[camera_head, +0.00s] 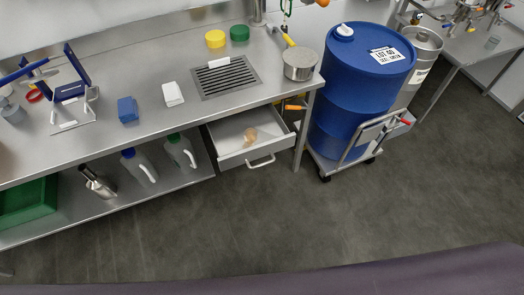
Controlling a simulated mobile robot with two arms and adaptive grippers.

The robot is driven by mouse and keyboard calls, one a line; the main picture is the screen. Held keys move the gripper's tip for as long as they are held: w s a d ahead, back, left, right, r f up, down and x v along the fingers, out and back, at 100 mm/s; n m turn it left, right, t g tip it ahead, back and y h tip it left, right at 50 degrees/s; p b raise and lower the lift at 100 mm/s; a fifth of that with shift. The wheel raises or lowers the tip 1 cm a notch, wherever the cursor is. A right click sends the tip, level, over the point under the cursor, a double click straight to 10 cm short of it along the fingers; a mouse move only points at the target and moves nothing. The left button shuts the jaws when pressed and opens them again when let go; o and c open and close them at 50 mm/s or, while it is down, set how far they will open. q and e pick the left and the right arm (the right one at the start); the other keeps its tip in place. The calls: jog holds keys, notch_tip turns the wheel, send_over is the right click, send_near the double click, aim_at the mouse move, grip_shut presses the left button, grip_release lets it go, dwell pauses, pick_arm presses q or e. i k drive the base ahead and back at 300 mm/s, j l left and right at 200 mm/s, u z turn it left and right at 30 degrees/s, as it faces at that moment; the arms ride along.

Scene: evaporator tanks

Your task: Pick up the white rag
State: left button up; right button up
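A small white block-shaped item, which looks like the folded white rag (173,94), lies on the steel bench top. It is between a blue block-shaped item (127,110) on its left and a dark drain grate (226,77) on its right. Nothing covers it or touches it. Neither of my grippers shows in the head view.
An open drawer (232,154) juts out below the steel bench (150,68). A blue drum (345,92) on a trolley stands right of the bench. A metal pot (299,64) sits at the bench's right end. A blue-handled stand (72,112) is at left. The floor in front is clear.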

aim_at(172, 96)
jog(key=i+l+u, duration=0.35)
jog(key=i, duration=0.15)
jog(key=i+l+u, duration=0.3)
jog(key=i, duration=0.15)
